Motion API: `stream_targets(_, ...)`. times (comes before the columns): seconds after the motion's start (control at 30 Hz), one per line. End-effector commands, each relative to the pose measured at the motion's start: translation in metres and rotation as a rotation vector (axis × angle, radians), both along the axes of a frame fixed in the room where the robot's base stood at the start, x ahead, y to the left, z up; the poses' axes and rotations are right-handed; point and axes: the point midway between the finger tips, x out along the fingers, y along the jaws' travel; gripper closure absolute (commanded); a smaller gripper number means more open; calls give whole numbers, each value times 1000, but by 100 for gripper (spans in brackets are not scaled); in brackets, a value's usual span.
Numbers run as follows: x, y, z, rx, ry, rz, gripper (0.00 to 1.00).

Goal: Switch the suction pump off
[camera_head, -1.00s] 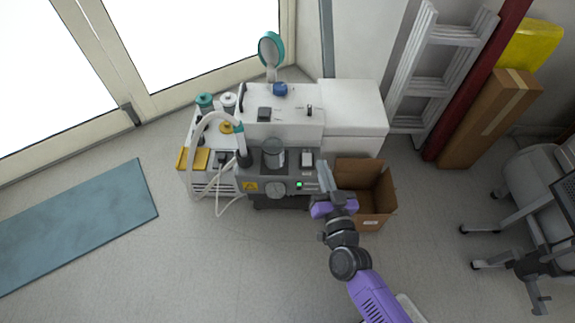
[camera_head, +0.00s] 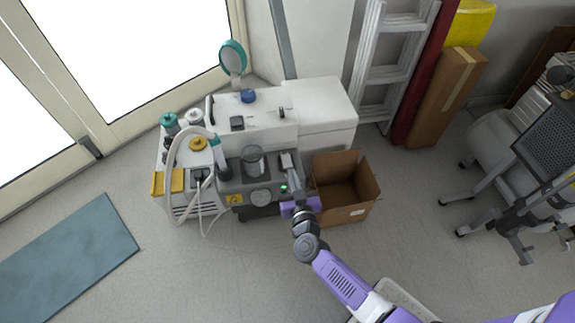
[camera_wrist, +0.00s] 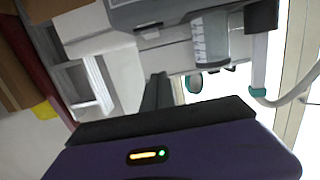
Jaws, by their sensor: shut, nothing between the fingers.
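The suction pump (camera_head: 232,186) is a dark grey unit with a clear jar (camera_head: 253,160), a round front knob (camera_head: 261,198), a yellow warning label and a lit green light (camera_head: 284,188). A pale rocker-like part shows on its top right, close to my fingers. My gripper (camera_head: 291,171) is shut and empty, over the right end of the pump, beside the green light. I cannot tell whether it touches. In the wrist view my narrow dark fingers (camera_wrist: 158,82) point toward the grey housing, with the jar (camera_wrist: 210,40) to the right.
An open cardboard box (camera_head: 345,205) stands right of the pump. A white cabinet (camera_head: 325,115) is behind it. A white hose (camera_head: 172,160) and bottles are at left. Floor in front is clear.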

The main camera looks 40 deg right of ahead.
Motion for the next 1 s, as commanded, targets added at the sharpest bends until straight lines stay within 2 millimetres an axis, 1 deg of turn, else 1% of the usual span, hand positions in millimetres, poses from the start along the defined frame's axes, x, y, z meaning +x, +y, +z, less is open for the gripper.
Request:
stream_targets(0.17,18,-12,-5,-1,-3,-1,100)
stream_targets(0.57,83,-56,-16,0,-5,-2,100)
stream_targets(0.6,82,-56,-24,0,0,-1,100)
stream_targets(0.7,82,-56,-35,0,0,0,100)
stream_targets(0.83,83,-56,-45,1,-1,0,100)
stream_targets(1.0,84,-57,-51,0,-1,0,100)
